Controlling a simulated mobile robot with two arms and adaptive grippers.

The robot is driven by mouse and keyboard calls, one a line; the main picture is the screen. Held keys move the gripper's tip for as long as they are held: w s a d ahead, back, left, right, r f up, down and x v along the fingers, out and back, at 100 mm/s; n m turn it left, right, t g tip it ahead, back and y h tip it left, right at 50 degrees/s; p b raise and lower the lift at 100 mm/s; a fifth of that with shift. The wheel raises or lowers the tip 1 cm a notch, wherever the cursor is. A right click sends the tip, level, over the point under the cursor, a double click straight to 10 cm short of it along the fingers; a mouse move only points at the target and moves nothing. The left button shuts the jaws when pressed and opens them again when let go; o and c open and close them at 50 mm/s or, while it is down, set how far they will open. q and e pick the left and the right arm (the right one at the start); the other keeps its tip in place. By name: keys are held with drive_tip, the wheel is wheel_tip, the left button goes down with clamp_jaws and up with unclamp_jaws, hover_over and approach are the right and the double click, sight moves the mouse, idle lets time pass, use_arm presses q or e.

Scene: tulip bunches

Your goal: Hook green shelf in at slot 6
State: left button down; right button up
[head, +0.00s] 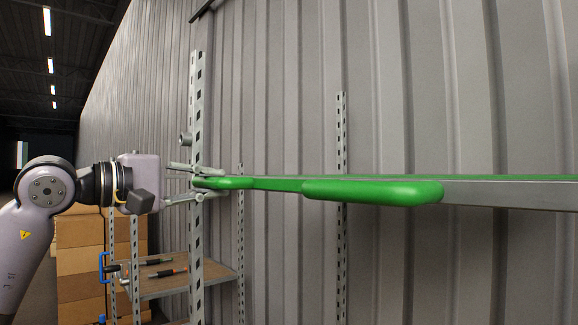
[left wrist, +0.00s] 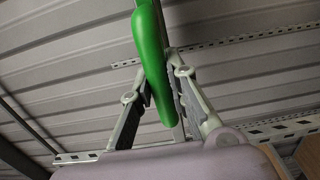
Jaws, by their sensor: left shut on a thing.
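The green shelf (head: 372,191) is seen nearly edge-on in the head view, running level from the middle to the right edge, with a grey metal side. My left gripper (head: 207,184) is shut on its left end, close to the slotted upright post (head: 196,120). In the left wrist view the green padded edge (left wrist: 152,45) lies between the fingers of my left gripper (left wrist: 160,90). A second slotted post (head: 341,150) stands behind the shelf. Slot numbers cannot be read, and the shelf's hooks are not visible. My right gripper is not in view.
A lower wooden shelf (head: 176,284) holds tools with dark and orange handles. Stacked cardboard boxes (head: 80,262) stand at the left, with a blue-handled item (head: 103,268) beside them. A corrugated grey wall (head: 450,80) closes off the back.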

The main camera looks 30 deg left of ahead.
use_arm(q)
drive_tip(key=shift+a+r, duration=0.1)
drive_tip(key=shift+r, duration=0.1)
wheel_tip(320, 180, down, 8)
drive_tip(key=b, duration=0.7)
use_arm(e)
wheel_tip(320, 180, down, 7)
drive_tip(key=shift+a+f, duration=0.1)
